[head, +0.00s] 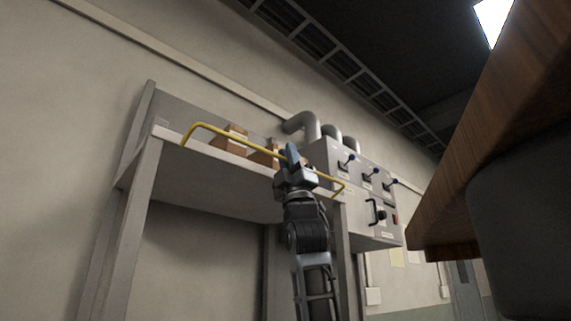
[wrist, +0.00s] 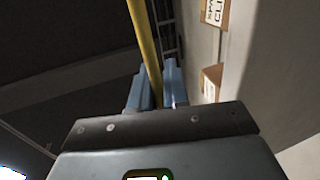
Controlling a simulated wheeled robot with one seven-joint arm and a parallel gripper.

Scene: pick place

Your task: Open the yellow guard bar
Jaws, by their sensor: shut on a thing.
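The yellow guard bar (head: 232,137) runs along the front edge of a grey shelf in the head view, with its bent ends at the left and right. My gripper (head: 292,157) is at the right half of the bar, with its blue fingers at the bar's height. In the wrist view the bar (wrist: 145,50) comes down from the top and passes between the two blue fingers of my gripper (wrist: 158,88). The gripper is shut on the bar. The part of the bar behind the fingers is hidden.
Cardboard boxes (head: 230,139) stand on the grey shelf (head: 225,180) behind the bar; labelled boxes also show in the wrist view (wrist: 214,12). A grey control box with levers (head: 365,190) is right of the shelf. A wooden surface (head: 500,150) fills the right foreground.

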